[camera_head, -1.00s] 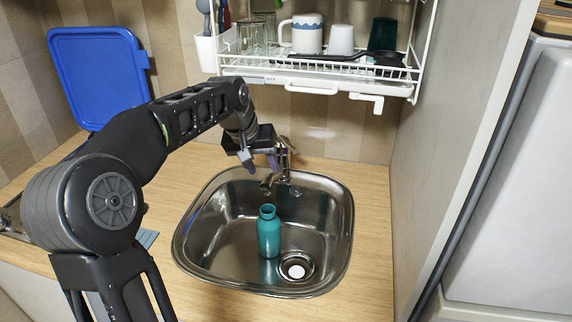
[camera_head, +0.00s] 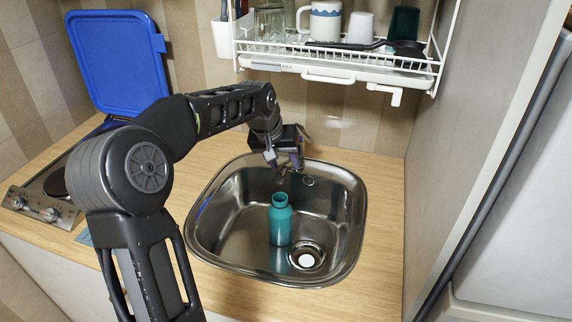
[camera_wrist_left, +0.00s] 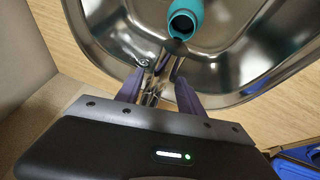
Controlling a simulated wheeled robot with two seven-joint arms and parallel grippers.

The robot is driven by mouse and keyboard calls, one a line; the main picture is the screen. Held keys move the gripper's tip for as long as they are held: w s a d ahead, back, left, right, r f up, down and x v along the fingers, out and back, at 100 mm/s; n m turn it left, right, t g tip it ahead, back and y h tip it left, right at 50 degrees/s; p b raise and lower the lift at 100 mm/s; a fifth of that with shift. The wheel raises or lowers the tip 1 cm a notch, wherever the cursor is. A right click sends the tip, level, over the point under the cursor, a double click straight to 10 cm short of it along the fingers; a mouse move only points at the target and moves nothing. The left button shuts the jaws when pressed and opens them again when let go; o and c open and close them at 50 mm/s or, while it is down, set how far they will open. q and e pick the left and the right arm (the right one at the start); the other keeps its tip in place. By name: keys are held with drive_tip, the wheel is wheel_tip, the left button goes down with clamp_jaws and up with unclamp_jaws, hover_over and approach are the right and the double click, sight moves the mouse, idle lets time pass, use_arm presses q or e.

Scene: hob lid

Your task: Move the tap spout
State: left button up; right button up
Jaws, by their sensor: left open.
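The chrome tap spout (camera_wrist_left: 166,62) lies between the two purple fingers of my left gripper (camera_wrist_left: 160,79) in the left wrist view. The gripper is open, with a finger on each side of the spout; I cannot tell whether either touches it. In the head view my left gripper (camera_head: 284,168) is at the sink's back edge and hides most of the tap. Only a little of the spout (camera_head: 282,180) shows below the fingers. The metal sink (camera_head: 215,250) lies below. My right gripper is not in view.
A teal bottle (camera_head: 280,224) stands upright in the sink, near the drain (camera_head: 306,259). A white dish rack (camera_head: 330,76) with mugs and glasses hangs above. A blue lid (camera_head: 117,60) stands at the left behind the hob (camera_head: 45,203). The right counter is clear.

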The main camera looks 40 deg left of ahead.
use_arm(q)
drive_tip(key=shift+x, duration=1.2)
drive_tip(key=shift+c, duration=0.2)
clamp_jaws()
idle(0.4)
